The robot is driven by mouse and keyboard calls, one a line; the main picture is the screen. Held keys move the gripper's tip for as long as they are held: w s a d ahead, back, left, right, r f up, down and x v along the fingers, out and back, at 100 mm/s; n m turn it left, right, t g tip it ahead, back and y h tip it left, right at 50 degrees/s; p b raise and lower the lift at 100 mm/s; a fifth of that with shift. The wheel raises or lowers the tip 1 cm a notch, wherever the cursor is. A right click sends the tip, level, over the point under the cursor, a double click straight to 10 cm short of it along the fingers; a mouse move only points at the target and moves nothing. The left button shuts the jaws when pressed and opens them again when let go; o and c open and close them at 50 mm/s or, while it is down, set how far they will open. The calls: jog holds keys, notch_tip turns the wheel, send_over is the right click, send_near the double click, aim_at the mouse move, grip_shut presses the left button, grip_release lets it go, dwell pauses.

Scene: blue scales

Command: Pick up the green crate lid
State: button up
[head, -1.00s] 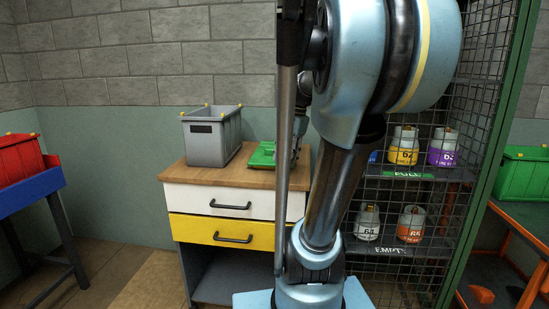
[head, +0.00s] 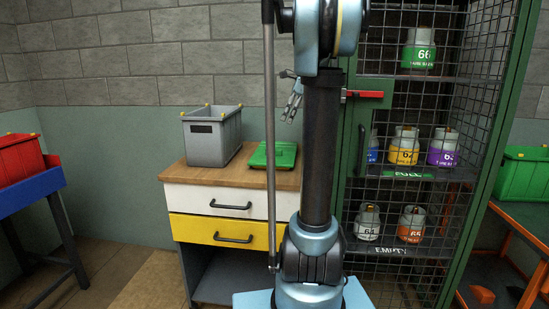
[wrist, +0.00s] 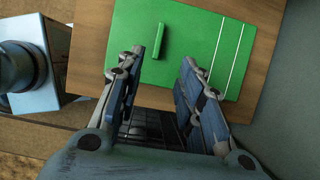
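The green crate lid (head: 284,154) lies flat on the wooden top of the drawer cabinet (head: 184,177), beside the grey crate. In the wrist view the lid (wrist: 190,25) fills the upper middle, with a raised green bar (wrist: 159,41) on it and two pale lines near its right side. My gripper (head: 292,107) is above the lid in the head view, apart from it. In the wrist view my gripper (wrist: 160,70) has its two fingers spread wide with nothing between them. Part of the lid's lower edge is hidden behind the fingers.
A grey crate (head: 211,139) stands left of the lid. A green mesh cage (head: 361,150) with several gas bottles stands to the right, its red bar (head: 364,94) near my arm. A red crate (head: 20,158) on a blue table is far left.

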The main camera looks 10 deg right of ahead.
aim_at(276, 152)
jog(key=x, duration=1.4)
jog(key=shift+f, duration=0.35)
grip_shut()
